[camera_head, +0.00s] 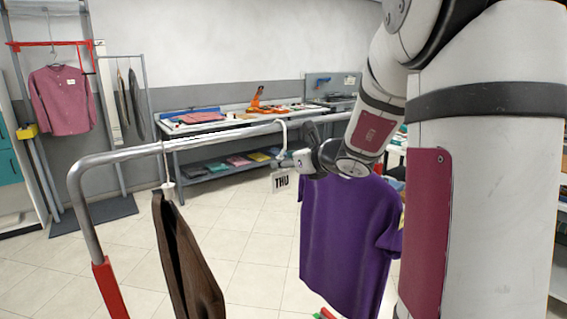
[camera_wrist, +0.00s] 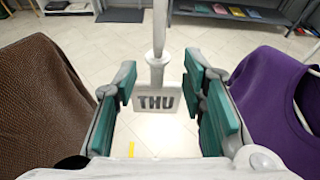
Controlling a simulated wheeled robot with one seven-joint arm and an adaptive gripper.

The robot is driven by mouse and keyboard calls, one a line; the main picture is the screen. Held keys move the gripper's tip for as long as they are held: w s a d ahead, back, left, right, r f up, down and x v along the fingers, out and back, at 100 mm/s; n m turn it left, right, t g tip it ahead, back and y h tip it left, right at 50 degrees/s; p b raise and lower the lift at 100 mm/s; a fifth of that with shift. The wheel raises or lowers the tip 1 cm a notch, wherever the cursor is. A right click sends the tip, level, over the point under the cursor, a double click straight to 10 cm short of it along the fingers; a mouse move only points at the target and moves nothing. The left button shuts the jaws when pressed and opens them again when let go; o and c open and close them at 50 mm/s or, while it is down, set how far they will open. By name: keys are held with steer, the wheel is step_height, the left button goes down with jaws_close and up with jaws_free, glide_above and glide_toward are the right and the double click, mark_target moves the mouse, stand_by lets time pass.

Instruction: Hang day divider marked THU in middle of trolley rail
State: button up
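The day divider (camera_head: 281,181) is a small white tag marked THU with a pale hook. In the head view the hook's curved top is at the trolley rail (camera_head: 135,152) and looks to be over it, between a brown garment (camera_head: 185,262) on the left and a purple shirt (camera_head: 345,240) on the right. In the wrist view the THU tag (camera_wrist: 157,102) hangs upright between my gripper's (camera_wrist: 160,95) teal finger pads, with a gap showing on both sides. My gripper is open around it. The rail is not clear in the wrist view.
The brown garment (camera_wrist: 42,100) and purple shirt (camera_wrist: 270,105) flank my gripper closely in the wrist view. Behind the trolley are a work table (camera_head: 225,130) with folded clothes and a rack with a pink shirt (camera_head: 62,100). Tiled floor (camera_head: 120,260) is open at the left.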

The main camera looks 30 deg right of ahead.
steer(key=v, duration=1)
steer(key=shift+s+r, duration=0.1)
steer(key=shift+s, duration=0.05)
steer(key=s+p, duration=0.4)
steer(key=s, duration=1.2)
steer(key=shift+d, duration=0.35)
